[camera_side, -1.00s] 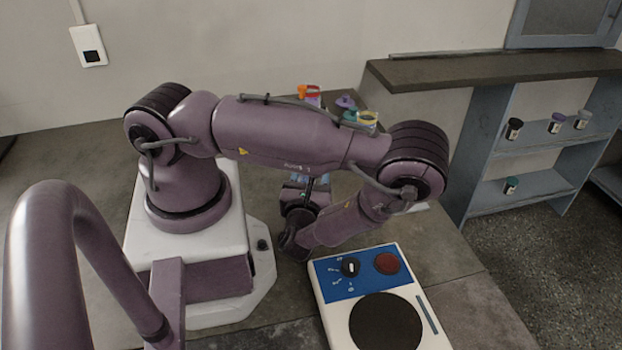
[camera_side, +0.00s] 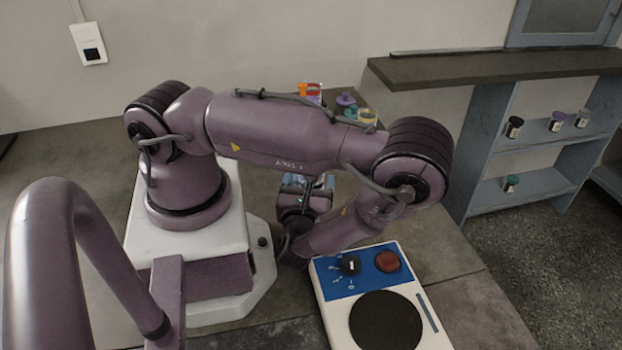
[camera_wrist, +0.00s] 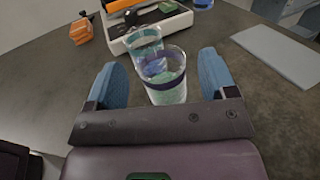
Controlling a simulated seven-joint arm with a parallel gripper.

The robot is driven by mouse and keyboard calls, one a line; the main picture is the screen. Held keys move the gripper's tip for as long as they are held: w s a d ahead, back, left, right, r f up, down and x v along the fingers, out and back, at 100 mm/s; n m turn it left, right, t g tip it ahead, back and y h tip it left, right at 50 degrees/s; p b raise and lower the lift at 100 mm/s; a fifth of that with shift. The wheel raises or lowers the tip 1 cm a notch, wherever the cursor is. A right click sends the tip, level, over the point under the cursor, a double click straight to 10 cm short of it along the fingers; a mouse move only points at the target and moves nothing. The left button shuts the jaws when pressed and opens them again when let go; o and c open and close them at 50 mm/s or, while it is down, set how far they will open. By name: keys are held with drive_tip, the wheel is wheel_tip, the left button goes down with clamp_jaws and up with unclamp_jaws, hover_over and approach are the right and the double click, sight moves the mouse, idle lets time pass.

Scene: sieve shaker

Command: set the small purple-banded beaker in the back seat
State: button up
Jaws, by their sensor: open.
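The purple-banded beaker (camera_wrist: 163,76) is clear, with pale greenish contents, and stands upright in the wrist view. My gripper (camera_wrist: 160,64) is open, with one blue finger on each side of this beaker and a visible gap at both. A second clear beaker with a teal band (camera_wrist: 145,42) stands just behind it, overlapping it in the picture. In the side view my arm hides both beakers and most of my gripper. I cannot make out the back seat for certain in either view.
A white-based device (camera_wrist: 150,22) with black and orange parts stands beyond the beakers, with an orange object (camera_wrist: 81,30) to its left. A grey flat plate (camera_wrist: 278,53) lies to the right. A blue-and-white control unit (camera_side: 383,322) with a dark round plate stands near my wrist.

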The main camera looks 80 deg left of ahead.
drive_tip(key=d+r+n+g+h, duration=0.3)
drive_tip(key=r+n+h, duration=0.4)
drive_tip(key=r+n, duration=0.3)
drive_tip(key=s+d+r+n+g+h, duration=0.1)
drive_tip(key=d+r+n+g+h, duration=0.2)
drive_tip(key=r+n+h, duration=0.3)
wheel_tip(320, 180, up, 6)
drive_tip(key=d+n, duration=0.1)
drive_tip(key=n, duration=0.3)
drive_tip(key=shift+d+r+n+h, duration=0.2)
drive_tip(key=shift+n+h, duration=0.2)
drive_tip(key=shift+o, duration=0.4)
wheel_tip(320, 180, up, 8)
drive_tip(key=d+n+t+h, duration=0.1)
drive_tip(key=d+t+h, duration=0.1)
drive_tip(key=t, duration=0.2)
drive_tip(key=shift+d+f+n+t+h, duration=0.15)
drive_tip(key=shift+d+n+t+h, duration=0.15)
drive_tip(key=shift+n+h, duration=0.1)
drive_tip(key=shift+s, duration=0.1)
